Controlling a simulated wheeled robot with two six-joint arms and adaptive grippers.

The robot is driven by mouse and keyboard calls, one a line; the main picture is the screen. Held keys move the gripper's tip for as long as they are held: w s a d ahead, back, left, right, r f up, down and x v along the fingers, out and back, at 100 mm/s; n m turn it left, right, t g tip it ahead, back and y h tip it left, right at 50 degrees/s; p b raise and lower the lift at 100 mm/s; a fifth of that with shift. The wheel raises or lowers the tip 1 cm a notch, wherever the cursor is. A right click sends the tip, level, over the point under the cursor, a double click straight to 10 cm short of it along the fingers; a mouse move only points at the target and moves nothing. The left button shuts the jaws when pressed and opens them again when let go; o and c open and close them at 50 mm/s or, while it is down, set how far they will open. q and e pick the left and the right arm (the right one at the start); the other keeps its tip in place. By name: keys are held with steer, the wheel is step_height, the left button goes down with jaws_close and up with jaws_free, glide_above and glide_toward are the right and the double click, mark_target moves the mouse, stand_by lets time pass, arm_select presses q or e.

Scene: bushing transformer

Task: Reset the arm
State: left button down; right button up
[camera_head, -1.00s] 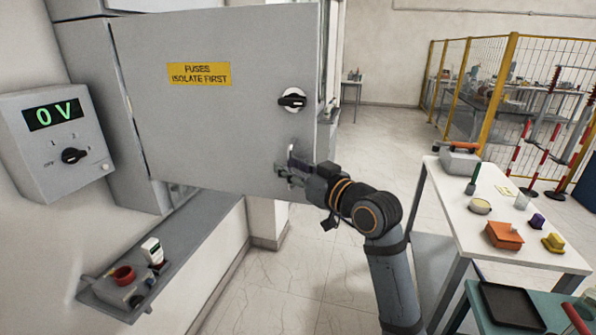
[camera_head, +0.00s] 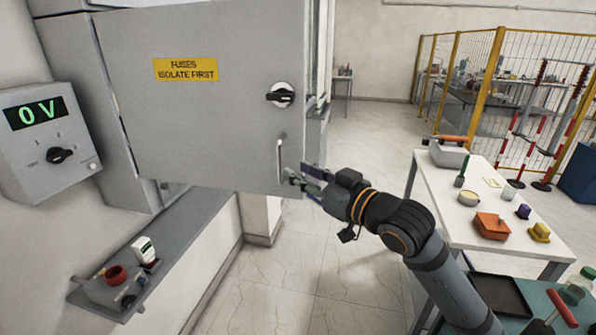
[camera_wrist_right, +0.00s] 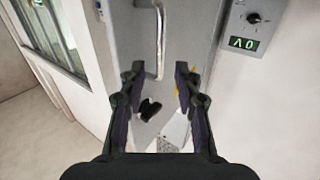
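The grey cabinet door (camera_head: 205,120) carries a yellow fuse label (camera_head: 186,69), a black rotary knob (camera_head: 281,96) and an upright bar handle (camera_head: 280,160). My right gripper (camera_head: 300,178) is just right of the handle in the head view. My left gripper is not in view.
A control box (camera_head: 50,140) reading 0 V is on the left wall. A shelf (camera_head: 165,262) below holds a device with a red button. A white table (camera_head: 450,205) with several items stands right, beside my arm. The floor (camera_head: 290,285) between is clear.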

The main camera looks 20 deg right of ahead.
steer(key=s+d+f+m+g+h, duration=0.1)
steer(key=s+d+f+g+h, duration=0.15)
steer(key=f, duration=0.95)
steer(key=s+d+f+m+g+h, duration=0.1)
steer(key=s+f+m+g+h, duration=0.15)
steer(key=f, duration=0.95)
steer(key=s+d+f+g+h, duration=0.3)
steer(key=s+f+g, duration=0.4)
steer(key=s+f, duration=0.9)
steer(key=s+d+f+g, duration=0.1)
steer(key=s+f, duration=0.1)
steer(key=f, duration=1)
steer(key=s+d+f+g, duration=0.1)
steer(key=d+f, duration=0.1)
steer(key=f, duration=1.1)
steer(key=s+f+g, duration=0.1)
steer(key=s+f, duration=1.6)
steer(key=s, duration=0.2)
steer(key=shift+s+d+m, duration=0.35)
steer(key=shift+m, duration=0.1)
